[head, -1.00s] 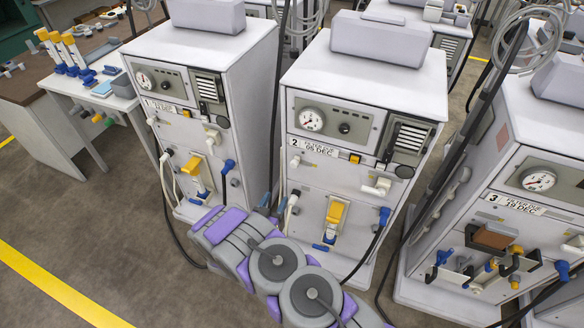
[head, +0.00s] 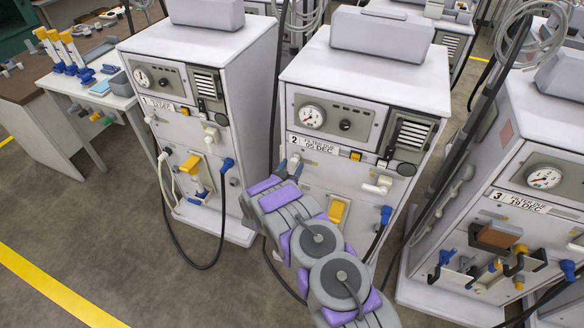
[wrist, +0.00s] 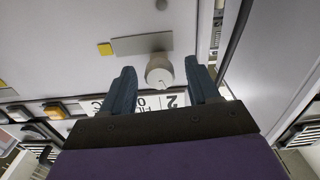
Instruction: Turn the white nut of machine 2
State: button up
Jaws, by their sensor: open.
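Machine 2 (head: 385,70) is the middle white cabinet, with a dial and a "2" label. In the wrist view a round white nut (wrist: 158,71) sticks out from its panel, beside the label (wrist: 150,101). My gripper (wrist: 161,66) is open, with one dark blue finger on each side of the nut. There is a visible gap on each side, so the fingers do not grip it. In the head view my gripper (head: 289,166) is at the left of machine 2's front, just below its label. The nut is mostly hidden there by the fingers.
Machine 1 (head: 205,55) stands to the left and machine 3 (head: 535,110) to the right. A black hose (head: 190,262) loops in front of machine 1. A yellow handle (head: 337,210) and a blue connector (head: 386,214) are on machine 2. The floor at front left is clear.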

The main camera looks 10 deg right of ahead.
jog(key=shift+w+d, duration=0.15)
jog(key=shift+w, duration=0.2)
jog(key=c, duration=1)
jog(key=shift+c, duration=0.2)
